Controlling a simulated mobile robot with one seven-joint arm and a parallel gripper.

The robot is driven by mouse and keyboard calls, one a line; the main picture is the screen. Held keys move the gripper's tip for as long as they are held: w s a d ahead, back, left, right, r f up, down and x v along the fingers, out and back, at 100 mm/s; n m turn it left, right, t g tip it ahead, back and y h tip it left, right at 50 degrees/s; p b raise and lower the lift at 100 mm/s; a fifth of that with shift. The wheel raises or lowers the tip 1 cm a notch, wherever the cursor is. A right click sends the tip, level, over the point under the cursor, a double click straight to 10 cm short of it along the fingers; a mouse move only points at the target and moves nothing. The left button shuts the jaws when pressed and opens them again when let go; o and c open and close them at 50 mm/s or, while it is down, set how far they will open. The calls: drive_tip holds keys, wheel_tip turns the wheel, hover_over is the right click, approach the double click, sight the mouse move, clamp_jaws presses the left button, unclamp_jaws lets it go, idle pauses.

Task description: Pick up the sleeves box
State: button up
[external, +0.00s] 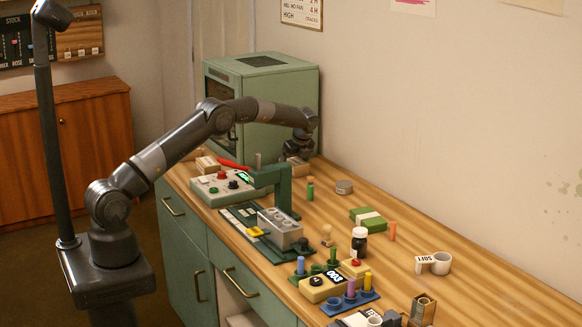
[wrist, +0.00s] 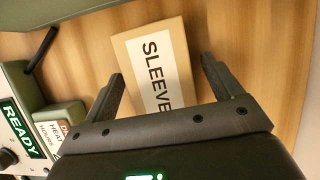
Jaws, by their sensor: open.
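The sleeves box (wrist: 139,48) is a tan carton with a white label reading "SLEEVE", the rest of the word hidden by my gripper. In the wrist view it lies on the wooden table, partly between the two fingers. My gripper (wrist: 160,80) is open, one finger to each side of the box's near part, with no clear contact. In the external view my gripper (external: 298,158) points down at the far end of the table, in front of the green oven. The box (external: 296,169) is mostly hidden under it there.
The green oven (external: 275,100) stands close behind my gripper. A green press (external: 272,178) and a control box with buttons (external: 222,188) stand nearer. In the wrist view a "READY" panel (wrist: 20,125) is at left. The wooden table (external: 490,290) is bare at its right side.

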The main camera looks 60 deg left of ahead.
drive_tip(key=shift+f, duration=0.15)
drive_tip(key=c, duration=1.2)
drive_tip(key=shift+o, duration=0.2)
